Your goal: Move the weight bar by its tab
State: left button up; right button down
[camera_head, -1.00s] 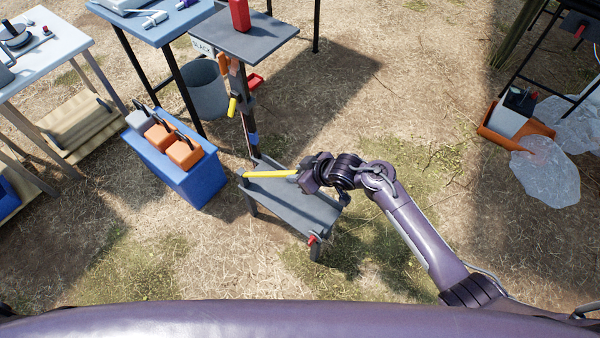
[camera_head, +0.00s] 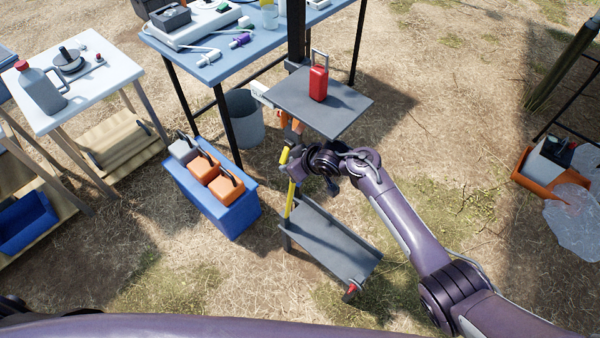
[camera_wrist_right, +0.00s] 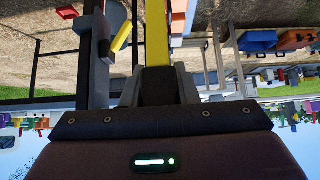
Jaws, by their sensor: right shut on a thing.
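The weight bar, a long yellow bar (camera_head: 290,200), stands nearly upright at the left end of a low grey platform (camera_head: 340,248). My right gripper (camera_head: 294,166) is at its upper end, beside the post of a stand and below a grey shelf (camera_head: 345,108). In the right wrist view the yellow bar (camera_wrist_right: 157,35) runs up the picture from between my fingers, and the gripper is shut on its end. The tab itself is hard to make out between the fingers. My left gripper is not in view.
A red canister (camera_head: 319,84) stands on the grey shelf. A blue crate (camera_head: 232,218) with orange and grey cases is left of the platform. A grey bucket (camera_head: 244,122) and a blue table (camera_head: 205,72) are behind. Open dry grass lies to the right.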

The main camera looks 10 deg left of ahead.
jog(key=shift+w+a+f, duration=0.15)
jog(key=shift+w+a, duration=0.4)
jog(key=shift+a, duration=0.3)
jog(key=c, duration=1.4)
grip_release()
jog(key=shift+f, duration=0.1)
jog(key=shift+o, duration=1.4)
jog(key=shift+w, duration=0.1)
jog(key=shift+r, duration=0.2)
jog(key=s+d+r, duration=0.2)
jog(key=s+d, duration=0.6)
jog(key=d, duration=0.3)
jog(key=shift+s+d, duration=0.15)
